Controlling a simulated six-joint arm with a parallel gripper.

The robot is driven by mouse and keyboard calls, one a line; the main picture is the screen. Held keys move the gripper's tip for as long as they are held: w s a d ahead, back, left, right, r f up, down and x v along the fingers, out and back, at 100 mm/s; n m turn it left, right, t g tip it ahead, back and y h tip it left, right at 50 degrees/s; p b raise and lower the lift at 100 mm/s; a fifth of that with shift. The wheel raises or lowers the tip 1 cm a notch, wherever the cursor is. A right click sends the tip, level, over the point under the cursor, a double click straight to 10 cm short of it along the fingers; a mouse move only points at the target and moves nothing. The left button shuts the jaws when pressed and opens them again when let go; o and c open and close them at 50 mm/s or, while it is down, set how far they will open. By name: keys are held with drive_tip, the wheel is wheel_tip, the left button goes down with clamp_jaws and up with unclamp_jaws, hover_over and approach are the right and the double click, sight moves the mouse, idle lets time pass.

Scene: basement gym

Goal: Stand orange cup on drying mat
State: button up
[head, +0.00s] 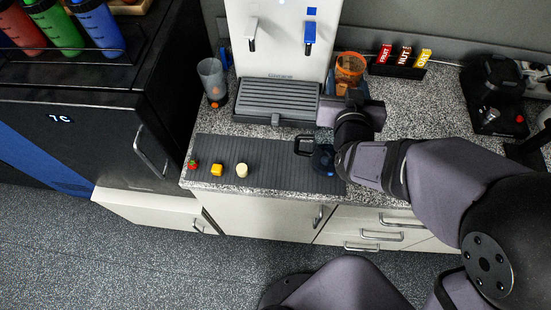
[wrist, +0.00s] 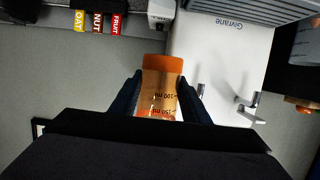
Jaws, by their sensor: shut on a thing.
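The orange cup (head: 350,68) is see-through with an orange rim and brownish tint. It is right of the dispenser in the head view. In the wrist view the cup (wrist: 161,88), with ml marks, sits between both fingers of my gripper (wrist: 161,100), which is shut on it. In the head view my gripper (head: 354,98) is in front of the cup and hides its lower part, so I cannot tell whether it touches the counter. The dark ribbed drying mat (head: 265,150) lies along the counter's front edge, left of my arm.
On the mat are a red piece (head: 191,165), a yellow piece (head: 216,170), a cream piece (head: 242,170) and a dark blue mug (head: 323,160). The dispenser's drip tray (head: 278,98) stands behind it. A grey cup (head: 212,80) and bar rack (head: 400,68) stand nearby.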

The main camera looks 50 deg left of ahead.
drive_tip(key=s+a+f+b, duration=0.1)
drive_tip(key=s+a, duration=0.1)
drive_tip(key=s, duration=1.8)
drive_tip(key=f, duration=1.4)
drive_tip(key=shift+w+f, duration=0.15)
drive_tip(key=shift+w, duration=0.1)
drive_tip(key=shift+d+f+p, duration=0.1)
drive_tip(key=shift+f+p, duration=0.35)
drive_tip(key=shift+f, duration=1.5)
drive_tip(key=shift+f, duration=0.2)
drive_tip(key=o, duration=0.9)
